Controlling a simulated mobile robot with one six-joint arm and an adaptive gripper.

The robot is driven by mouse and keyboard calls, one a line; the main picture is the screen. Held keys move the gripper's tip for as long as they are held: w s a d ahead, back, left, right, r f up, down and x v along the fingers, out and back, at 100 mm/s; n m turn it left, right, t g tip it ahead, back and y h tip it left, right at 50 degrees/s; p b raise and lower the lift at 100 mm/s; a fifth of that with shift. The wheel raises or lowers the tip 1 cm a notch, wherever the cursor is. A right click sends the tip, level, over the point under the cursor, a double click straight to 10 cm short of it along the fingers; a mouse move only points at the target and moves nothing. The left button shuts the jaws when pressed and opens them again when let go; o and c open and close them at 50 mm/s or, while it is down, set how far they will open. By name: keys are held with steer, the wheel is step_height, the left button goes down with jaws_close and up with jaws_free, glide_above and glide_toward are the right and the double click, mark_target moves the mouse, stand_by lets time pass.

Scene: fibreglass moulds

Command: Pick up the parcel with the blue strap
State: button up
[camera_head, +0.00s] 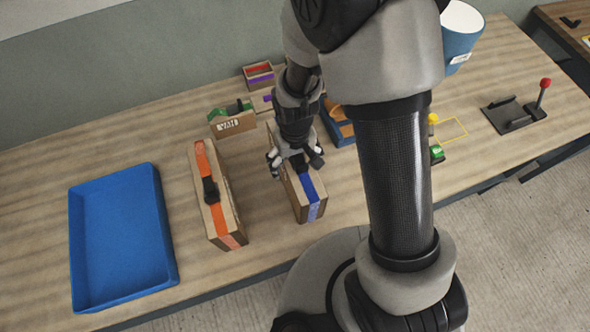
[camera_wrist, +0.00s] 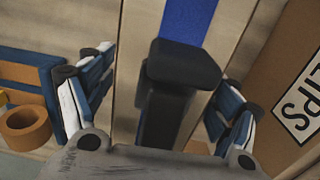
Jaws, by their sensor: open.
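The parcel with the blue strap (camera_head: 309,190) is a tan box standing on the wooden table, with a black handle on top. In the wrist view its blue strap (camera_wrist: 188,20) runs to the black handle (camera_wrist: 184,65). My gripper (camera_head: 296,163) is over the parcel at its handle. In the wrist view its two fingers (camera_wrist: 165,100) are open, one on each side of the handle, with gaps between. Part of the parcel is hidden by my gripper in the head view. Whether the fingers reach below the handle's top I cannot tell.
A similar parcel with an orange strap (camera_head: 222,205) stands to the left. An empty-looking blue tray (camera_head: 75,235) lies farther left. A box with a label (camera_head: 232,124) stands behind, and a blue bin (camera_head: 335,130) with brown items is at right. Bare table lies between tray and parcels.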

steer(key=shift+f, duration=0.6)
steer(key=shift+c, duration=0.4)
steer(key=c, duration=1.5)
